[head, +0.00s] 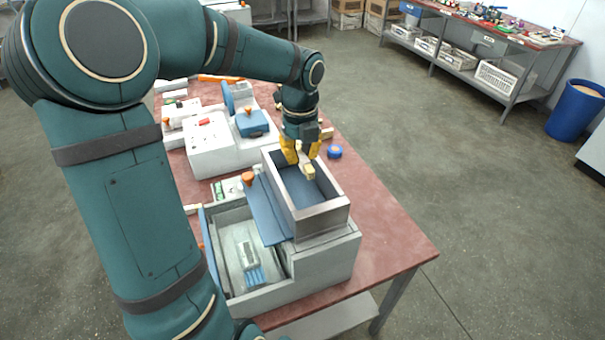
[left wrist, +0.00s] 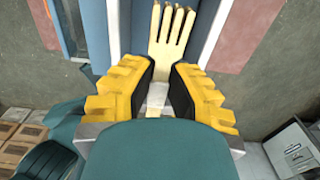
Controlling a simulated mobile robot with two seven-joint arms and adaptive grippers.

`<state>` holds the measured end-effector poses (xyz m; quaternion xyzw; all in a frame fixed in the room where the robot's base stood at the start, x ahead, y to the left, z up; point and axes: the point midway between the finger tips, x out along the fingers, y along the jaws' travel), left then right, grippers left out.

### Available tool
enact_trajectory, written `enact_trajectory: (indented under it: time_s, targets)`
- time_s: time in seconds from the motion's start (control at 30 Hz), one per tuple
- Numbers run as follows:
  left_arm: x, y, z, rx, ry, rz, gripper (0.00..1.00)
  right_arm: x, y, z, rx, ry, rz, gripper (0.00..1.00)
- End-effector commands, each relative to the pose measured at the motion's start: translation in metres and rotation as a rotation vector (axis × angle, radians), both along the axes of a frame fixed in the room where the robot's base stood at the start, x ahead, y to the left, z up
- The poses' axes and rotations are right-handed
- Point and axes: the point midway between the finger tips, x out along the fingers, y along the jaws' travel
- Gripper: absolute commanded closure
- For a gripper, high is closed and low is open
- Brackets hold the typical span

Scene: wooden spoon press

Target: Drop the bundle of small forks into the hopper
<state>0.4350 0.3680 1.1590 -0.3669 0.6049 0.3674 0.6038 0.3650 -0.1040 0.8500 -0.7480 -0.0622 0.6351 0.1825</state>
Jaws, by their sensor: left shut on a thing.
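The hopper (head: 322,218) is an open, metal-walled box with a blue-grey inside, on top of a grey machine. My left gripper (head: 301,158) is at the hopper's far end, pointing down over its opening. It is shut on the bundle of small forks (head: 309,172), pale wood, whose end shows against the hopper's inside. I cannot tell whether the bundle touches the hopper. In the left wrist view the fork tines (left wrist: 172,32) stick out beyond the yellow fingers (left wrist: 160,82). My right gripper is not in view.
Beside the hopper are a blue plate (head: 266,212) and an orange knob (head: 248,178). A lower tray (head: 237,240) holds a small blue-and-grey part. A blue tape roll (head: 334,151) lies on the red table (head: 390,240). Another white machine (head: 213,150) stands behind.

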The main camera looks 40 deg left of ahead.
Motion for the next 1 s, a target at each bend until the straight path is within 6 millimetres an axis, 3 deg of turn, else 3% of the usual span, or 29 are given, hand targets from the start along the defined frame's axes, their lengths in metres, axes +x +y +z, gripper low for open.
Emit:
enact_trajectory:
  time_s: [0.4,1.0]
  targets:
    - [0.0,0.0,-0.052,-0.001,0.0,0.001,1.0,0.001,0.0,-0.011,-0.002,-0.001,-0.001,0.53]
    - [0.0,-0.001,-0.061,0.0,-0.001,0.0,1.0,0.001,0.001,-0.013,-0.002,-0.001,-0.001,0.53]
